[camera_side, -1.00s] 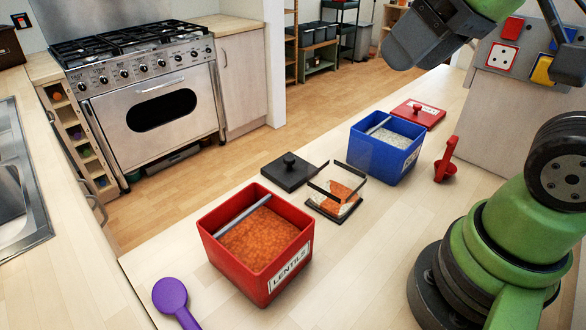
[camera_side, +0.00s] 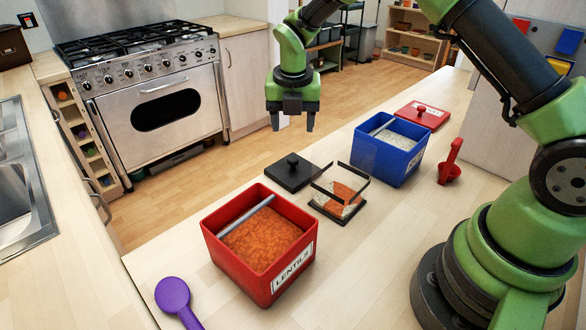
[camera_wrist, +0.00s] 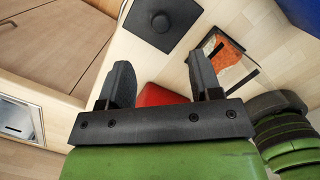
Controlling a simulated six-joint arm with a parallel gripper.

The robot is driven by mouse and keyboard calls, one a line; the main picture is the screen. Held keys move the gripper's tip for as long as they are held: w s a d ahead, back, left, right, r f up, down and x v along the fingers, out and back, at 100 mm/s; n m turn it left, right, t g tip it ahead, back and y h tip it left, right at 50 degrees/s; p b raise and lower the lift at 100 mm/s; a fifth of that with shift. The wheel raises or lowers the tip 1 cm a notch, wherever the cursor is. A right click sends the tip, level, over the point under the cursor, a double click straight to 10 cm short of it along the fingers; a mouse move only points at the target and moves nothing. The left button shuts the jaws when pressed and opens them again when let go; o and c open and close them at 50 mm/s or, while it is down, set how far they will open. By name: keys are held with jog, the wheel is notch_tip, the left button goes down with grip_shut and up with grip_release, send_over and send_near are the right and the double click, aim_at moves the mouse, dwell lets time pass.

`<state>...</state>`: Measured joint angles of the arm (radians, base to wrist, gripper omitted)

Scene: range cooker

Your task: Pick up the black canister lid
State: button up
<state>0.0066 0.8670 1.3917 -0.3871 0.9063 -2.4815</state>
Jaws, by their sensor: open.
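The black canister lid (camera_side: 291,172) is a flat dark square with a small round knob on top. It lies on the pale worktop behind the red lentils box. It also shows in the wrist view (camera_wrist: 155,36), beyond the fingertips and near the top edge. My gripper (camera_side: 293,126) is open and empty, pointing down, in the air above the lid. Its two dark fingers stand apart in the wrist view (camera_wrist: 160,80). A clear canister (camera_side: 339,196) with a black rim and layered orange and white contents stands right beside the lid.
The red box (camera_side: 232,258) of lentils stands in front of the lid. A blue box (camera_side: 375,160) with pale grains stands to the right. A red lid (camera_side: 421,114), a red scoop (camera_side: 449,166) and a purple spoon (camera_side: 174,296) lie on the worktop. The cooker (camera_side: 150,110) is behind.

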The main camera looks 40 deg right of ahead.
aim_at(293, 158)
jog(key=f, duration=0.6)
jog(key=w+d+f, duration=0.1)
jog(key=f, duration=0.3)
jog(key=c, duration=1)
